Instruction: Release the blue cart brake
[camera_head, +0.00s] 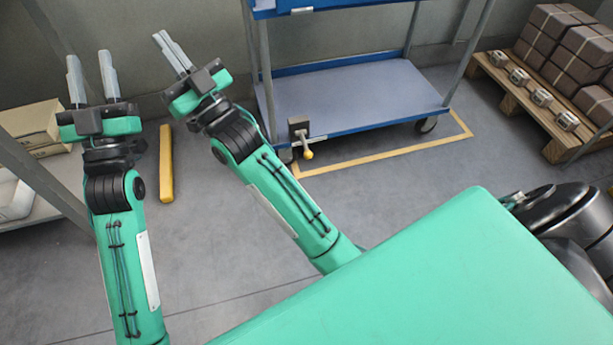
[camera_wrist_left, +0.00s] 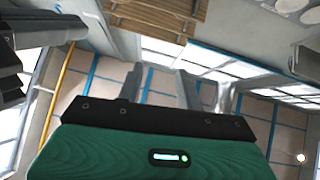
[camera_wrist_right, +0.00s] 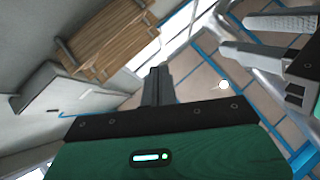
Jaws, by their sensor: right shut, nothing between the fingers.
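The blue cart (camera_head: 350,92) stands on the floor in the upper middle of the head view, with grey shelves and blue edges. A brake lever with a yellow knob (camera_head: 308,154) hangs from a dark bracket (camera_head: 299,128) at its near left corner, beside a wheel. My right gripper (camera_head: 173,50) is shut and empty, up and to the left of the brake, clear of the cart. My left gripper (camera_head: 91,75) is open and empty, further left, fingers pointing up in the picture. Neither wrist view clearly shows the brake.
A wooden pallet (camera_head: 535,100) with boxes and metal parts stands at the right. A yellow floor line (camera_head: 390,153) runs around the cart. A shelf with cartons (camera_head: 32,125) is at the left, near a yellow bar (camera_head: 166,165). Grey floor in front of the cart is free.

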